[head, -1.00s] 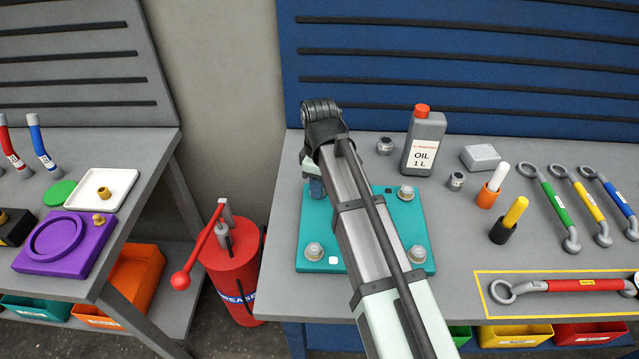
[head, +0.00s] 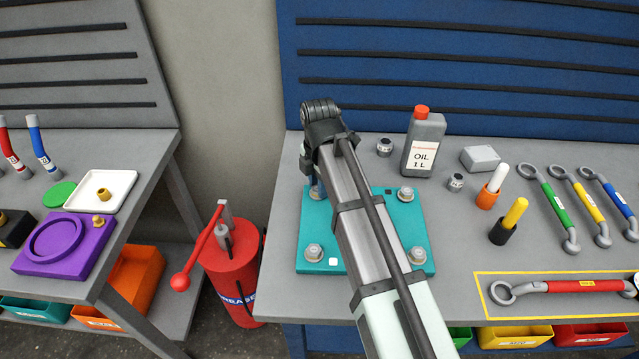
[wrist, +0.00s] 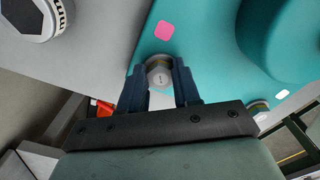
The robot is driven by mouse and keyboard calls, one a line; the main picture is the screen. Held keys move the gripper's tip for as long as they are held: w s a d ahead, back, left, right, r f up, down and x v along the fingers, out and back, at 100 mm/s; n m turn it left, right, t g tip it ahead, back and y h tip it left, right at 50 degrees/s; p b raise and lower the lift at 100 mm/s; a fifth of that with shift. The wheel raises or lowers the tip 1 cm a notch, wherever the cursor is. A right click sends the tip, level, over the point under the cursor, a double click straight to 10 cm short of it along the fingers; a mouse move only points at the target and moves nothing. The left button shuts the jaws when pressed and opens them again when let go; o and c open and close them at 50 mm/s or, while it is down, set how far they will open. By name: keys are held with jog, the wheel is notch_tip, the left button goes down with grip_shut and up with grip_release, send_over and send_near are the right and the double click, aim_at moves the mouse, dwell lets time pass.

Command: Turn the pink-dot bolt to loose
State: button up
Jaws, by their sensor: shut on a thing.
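The teal plate (head: 326,235) lies on the right bench, partly covered by my arm in the head view. In the wrist view, a pink square mark (wrist: 164,30) is on the teal plate beside a grey hex-headed bolt (wrist: 159,73). My gripper (wrist: 158,82) is shut on that bolt's head, one dark blue finger on each side. I cannot tell how far the bolt is turned.
Other plate bolts stand at the back right (head: 406,194), front left (head: 314,252) and front right (head: 417,254). A white mark (head: 333,261) is near the front-left one. An oil bottle (head: 424,145) and a small ribbed part (head: 385,147) stand behind the plate.

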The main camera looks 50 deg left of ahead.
jog(key=n, duration=0.6)
jog(key=shift+s+f, duration=0.1)
jog(key=n, duration=0.6)
jog(key=shift+s+n, duration=0.1)
jog(key=shift+n, duration=0.2)
dwell(0.3)
jog(key=o, duration=0.9)
jog(key=shift+o, duration=0.8)
jog(key=shift+a, duration=0.1)
jog(key=shift+r, duration=0.4)
notch_tip(320, 180, up, 13)
jog(key=shift+r, duration=0.15)
jog(key=shift+a, duration=0.1)
